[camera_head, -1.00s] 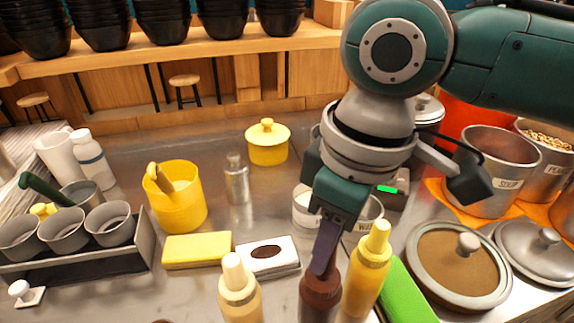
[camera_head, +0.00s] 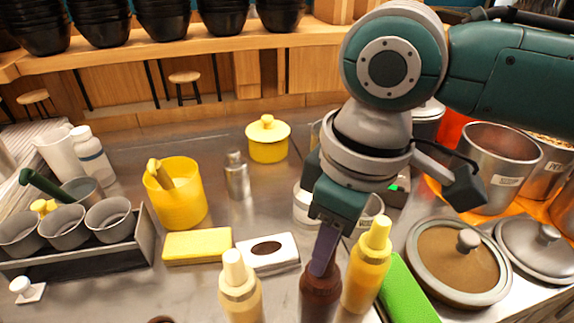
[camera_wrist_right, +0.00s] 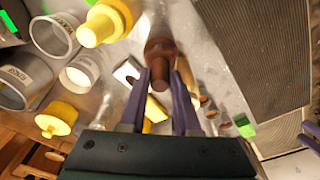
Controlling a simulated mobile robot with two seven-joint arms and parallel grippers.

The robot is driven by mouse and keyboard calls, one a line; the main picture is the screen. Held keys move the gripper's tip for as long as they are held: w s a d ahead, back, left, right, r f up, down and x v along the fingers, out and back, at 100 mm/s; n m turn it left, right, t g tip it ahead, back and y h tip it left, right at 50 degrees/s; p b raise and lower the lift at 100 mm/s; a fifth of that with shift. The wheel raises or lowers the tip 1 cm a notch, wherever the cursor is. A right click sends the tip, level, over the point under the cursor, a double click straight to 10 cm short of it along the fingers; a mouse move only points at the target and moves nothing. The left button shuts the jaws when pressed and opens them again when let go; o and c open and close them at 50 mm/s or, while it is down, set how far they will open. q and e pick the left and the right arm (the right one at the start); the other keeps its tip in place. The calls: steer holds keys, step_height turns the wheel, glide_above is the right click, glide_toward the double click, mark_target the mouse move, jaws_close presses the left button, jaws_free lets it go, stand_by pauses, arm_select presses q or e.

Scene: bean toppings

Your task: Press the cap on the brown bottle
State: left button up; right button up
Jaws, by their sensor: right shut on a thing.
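The brown bottle (camera_head: 319,298) stands at the front of the counter, between a cream bottle (camera_head: 240,288) and a yellow bottle (camera_head: 367,268). My right gripper (camera_head: 322,262) comes down from above and hides much of the bottle's top in the head view. In the right wrist view, the two purple fingers (camera_wrist_right: 160,85) sit on either side of the brown cap's nozzle (camera_wrist_right: 160,80), shut on it. The bottle's wider brown part (camera_wrist_right: 161,48) shows beyond the fingertips. I cannot tell whether the cap is fully seated.
A green object (camera_head: 405,290) lies just right of the yellow bottle. A yellow block (camera_head: 197,247) and a white block (camera_head: 268,253) lie behind the bottles. A yellow tub (camera_head: 177,200) is farther left. Lidded pots (camera_head: 456,265) crowd the right side.

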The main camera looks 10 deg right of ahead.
steer(key=shift+f, duration=0.15)
steer(key=o, duration=1.4)
steer(key=shift+p, duration=0.3)
step_height(320, 180, up, 3)
steer(key=p, duration=0.3)
steer(key=shift+f, duration=0.15)
step_height(320, 180, up, 4)
steer(key=p, duration=0.5)
steer(key=shift+f, duration=0.15)
